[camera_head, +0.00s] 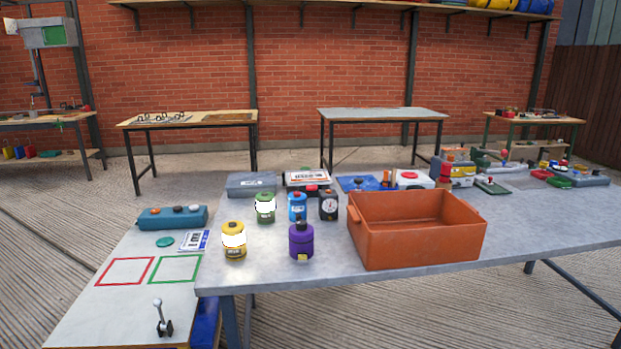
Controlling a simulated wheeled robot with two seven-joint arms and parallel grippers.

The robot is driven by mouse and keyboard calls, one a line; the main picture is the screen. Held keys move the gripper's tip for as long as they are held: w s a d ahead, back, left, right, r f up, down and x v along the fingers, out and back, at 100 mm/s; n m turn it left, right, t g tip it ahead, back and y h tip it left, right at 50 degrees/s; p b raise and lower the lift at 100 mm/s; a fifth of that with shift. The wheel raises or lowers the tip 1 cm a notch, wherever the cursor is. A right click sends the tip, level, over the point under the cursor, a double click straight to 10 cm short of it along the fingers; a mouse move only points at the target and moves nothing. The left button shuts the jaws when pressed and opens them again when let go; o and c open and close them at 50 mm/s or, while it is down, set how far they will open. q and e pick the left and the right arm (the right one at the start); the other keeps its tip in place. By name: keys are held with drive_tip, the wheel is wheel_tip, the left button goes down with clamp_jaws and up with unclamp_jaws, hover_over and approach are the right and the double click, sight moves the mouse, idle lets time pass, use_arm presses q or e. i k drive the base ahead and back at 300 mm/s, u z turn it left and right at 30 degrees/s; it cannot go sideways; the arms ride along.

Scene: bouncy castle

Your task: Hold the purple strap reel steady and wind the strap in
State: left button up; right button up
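A purple canister-like object (301,242), which looks like the purple strap reel, stands upright near the front edge of the grey table (300,272). It has a dark knob on top and a small yellow tab at its lower front. Similar upright pieces stand around it: a yellow one (234,253) to its left, a green one (265,215), a blue one (297,212) and a black one with a dial (328,211) behind it. I cannot make out a strap or a crank handle. Neither of my grippers shows in the head view.
An empty-looking orange bin (418,245) stands just right of the purple reel. A lower side table (125,310) at the left has red and green outlined squares, a blue button box (172,217) and a small lever (161,320). Cases and tools line the table's back.

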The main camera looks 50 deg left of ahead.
sight(300, 225)
drive_tip(key=u, duration=0.8)
drive_tip(key=i, duration=1)
drive_tip(key=u, duration=1)
